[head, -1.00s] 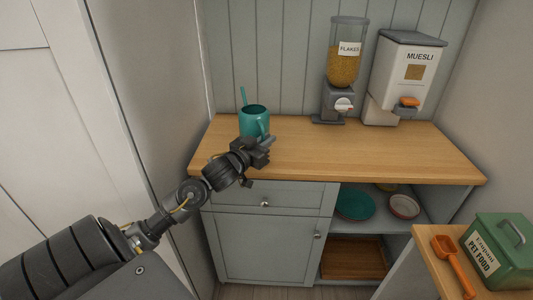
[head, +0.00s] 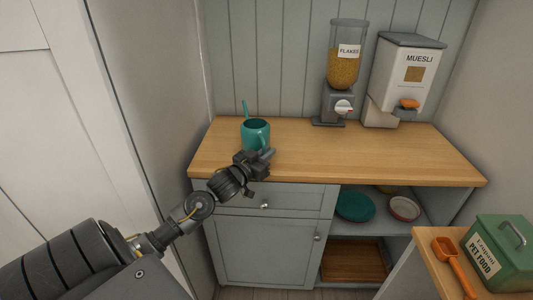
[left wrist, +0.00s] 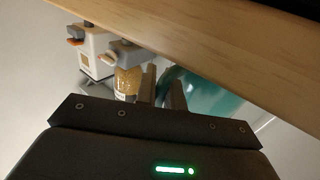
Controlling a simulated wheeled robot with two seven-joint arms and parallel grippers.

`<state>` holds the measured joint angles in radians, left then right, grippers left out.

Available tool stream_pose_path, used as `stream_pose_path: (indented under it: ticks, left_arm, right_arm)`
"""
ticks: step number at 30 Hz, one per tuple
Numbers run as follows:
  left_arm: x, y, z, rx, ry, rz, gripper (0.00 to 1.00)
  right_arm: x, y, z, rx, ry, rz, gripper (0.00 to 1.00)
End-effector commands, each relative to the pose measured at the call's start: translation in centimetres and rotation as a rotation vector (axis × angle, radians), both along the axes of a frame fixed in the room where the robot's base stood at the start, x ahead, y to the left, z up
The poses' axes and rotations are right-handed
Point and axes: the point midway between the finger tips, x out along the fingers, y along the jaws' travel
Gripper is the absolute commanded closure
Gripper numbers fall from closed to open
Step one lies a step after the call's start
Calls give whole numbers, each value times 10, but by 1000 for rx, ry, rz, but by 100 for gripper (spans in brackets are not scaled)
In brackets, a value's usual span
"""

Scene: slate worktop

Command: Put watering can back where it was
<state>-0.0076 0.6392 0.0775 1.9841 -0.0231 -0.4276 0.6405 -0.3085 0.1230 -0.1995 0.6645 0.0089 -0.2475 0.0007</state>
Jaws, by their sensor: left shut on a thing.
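The teal watering can (head: 252,132) is over the left part of the wooden worktop, roughly upright, its thin spout pointing up and to the left. My left gripper (head: 268,155) reaches in from the lower left and is shut on the can's handle, on the side nearer me. In the left wrist view the fingertips (left wrist: 163,90) are beside the teal can (left wrist: 207,98), which is partly hidden. I cannot tell whether the can's base touches the worktop. My right gripper is not in view.
A flakes dispenser (head: 345,70) and a muesli dispenser (head: 408,75) stand at the back right of the worktop (head: 350,158). Dishes lie on the open shelf below. A green pet food box (head: 500,250) and an orange scoop (head: 452,262) are at lower right. The worktop's middle is clear.

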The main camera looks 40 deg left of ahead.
Motion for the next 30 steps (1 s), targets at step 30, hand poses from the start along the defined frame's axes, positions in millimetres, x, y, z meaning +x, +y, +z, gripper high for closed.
stream_pose_path:
  ticks: [30]
  left_arm:
    - [-86, -5, -3, 0, 3, 0, 68]
  right_arm:
    - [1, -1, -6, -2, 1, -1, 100]
